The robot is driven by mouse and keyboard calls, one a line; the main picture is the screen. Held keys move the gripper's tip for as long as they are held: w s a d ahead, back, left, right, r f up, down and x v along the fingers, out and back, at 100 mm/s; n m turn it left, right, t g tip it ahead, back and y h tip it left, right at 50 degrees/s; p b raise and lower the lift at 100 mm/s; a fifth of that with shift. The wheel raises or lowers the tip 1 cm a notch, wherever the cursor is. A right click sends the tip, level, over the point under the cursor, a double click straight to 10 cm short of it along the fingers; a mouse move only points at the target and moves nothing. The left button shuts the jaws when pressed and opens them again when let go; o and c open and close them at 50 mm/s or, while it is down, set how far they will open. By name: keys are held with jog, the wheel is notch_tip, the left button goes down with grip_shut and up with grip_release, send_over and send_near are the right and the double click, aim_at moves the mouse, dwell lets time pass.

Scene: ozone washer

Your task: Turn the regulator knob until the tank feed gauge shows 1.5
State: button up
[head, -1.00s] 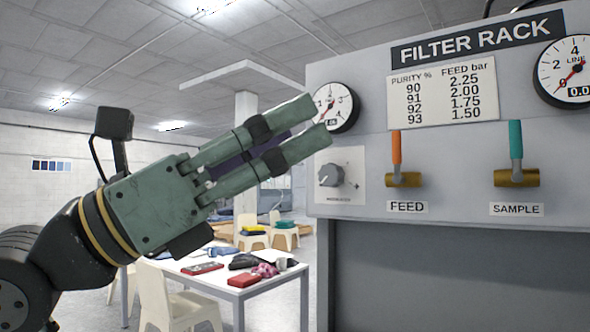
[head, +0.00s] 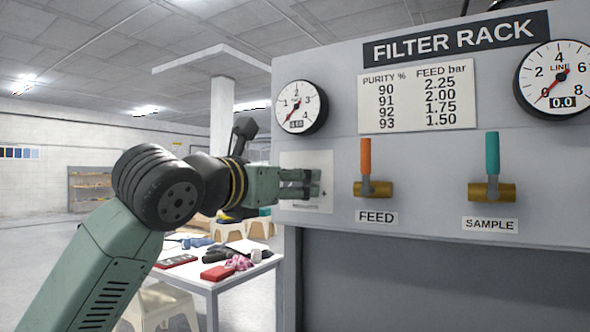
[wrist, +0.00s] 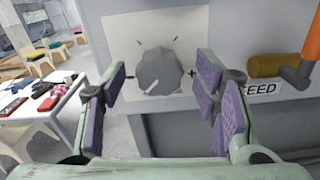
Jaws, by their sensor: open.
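The grey regulator knob (wrist: 160,72) is centred in the wrist view on a pale plate (head: 322,162), its light pointer mark toward the lower left. In the head view my gripper (head: 318,183) hides it. In the wrist view my gripper (wrist: 162,78) is open, with purple-padded fingers to the left and right of the knob and visible gaps on both sides. Above the plate, a round white gauge (head: 302,104) has its red needle toward the lower left, near the low end of the scale. Its small digital readout and label are too small to read surely.
The orange FEED lever (head: 365,158) stands upright right of the plate, its brass valve (wrist: 264,66) near my right finger. A teal SAMPLE lever (head: 492,153) and a LINE gauge (head: 555,75) reading 0.0 are farther right. A white table (head: 205,280) stands left.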

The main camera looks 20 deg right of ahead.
jog(key=shift+x, duration=1.15)
jog(key=shift+c, duration=0.6)
jog(key=c, duration=1.1)
jog(key=shift+o, duration=0.2)
